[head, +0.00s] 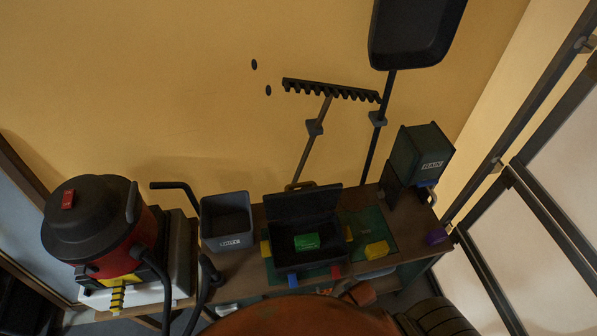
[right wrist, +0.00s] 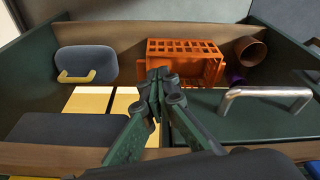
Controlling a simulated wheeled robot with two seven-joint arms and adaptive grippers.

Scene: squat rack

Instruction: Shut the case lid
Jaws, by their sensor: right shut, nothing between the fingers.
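The black case (head: 280,256) stands open on the bench, with a green block (head: 307,241) inside it. Its lid (head: 303,204) is raised at the back, tilted up toward the wall. A blue tab and a red tab show at the case's front edge. My right gripper (right wrist: 158,77) is shut and empty in the right wrist view, in front of an orange crate (right wrist: 185,62). I cannot tell from that view how far it is from the case. Neither gripper can be made out in the head view.
A grey bin (head: 228,241) stands left of the case, with a red and black vacuum (head: 95,225) farther left. A yellow block (head: 377,249) lies right of the case on a green mat (head: 378,222). A dark green container (head: 422,150) stands at the right end.

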